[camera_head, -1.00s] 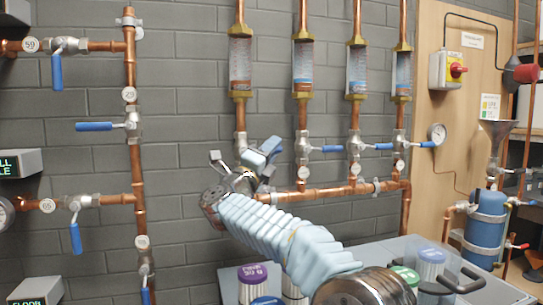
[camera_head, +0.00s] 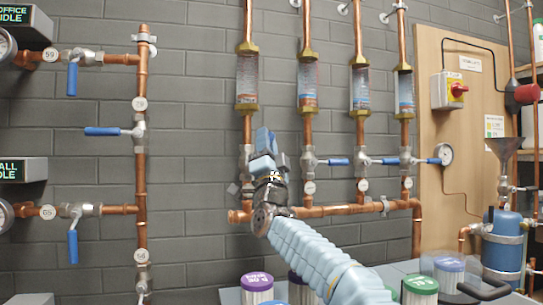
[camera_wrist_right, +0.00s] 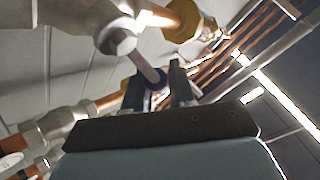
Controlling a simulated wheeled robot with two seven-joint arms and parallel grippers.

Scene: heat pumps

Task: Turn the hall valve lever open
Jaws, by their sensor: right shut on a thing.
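My right gripper (camera_head: 268,152) is at the leftmost valve (camera_head: 246,160) of the row of four on the wall, below the leftmost flow tube. The lever runs from a bolt on the valve body (camera_wrist_right: 120,42) to between the fingers. In the head view the gripper hides most of this lever. A sign reading "...ALL IDLE" (camera_head: 22,170) hangs at the left. My left gripper is not in view.
Three neighbouring valves have blue levers pointing sideways, such as this lever (camera_head: 334,162). A copper manifold pipe (camera_head: 335,210) runs just below. Capped jars, one purple-lidded (camera_head: 257,282), stand on the bench underneath. More blue-levered valves (camera_head: 72,78) are on the left pipes.

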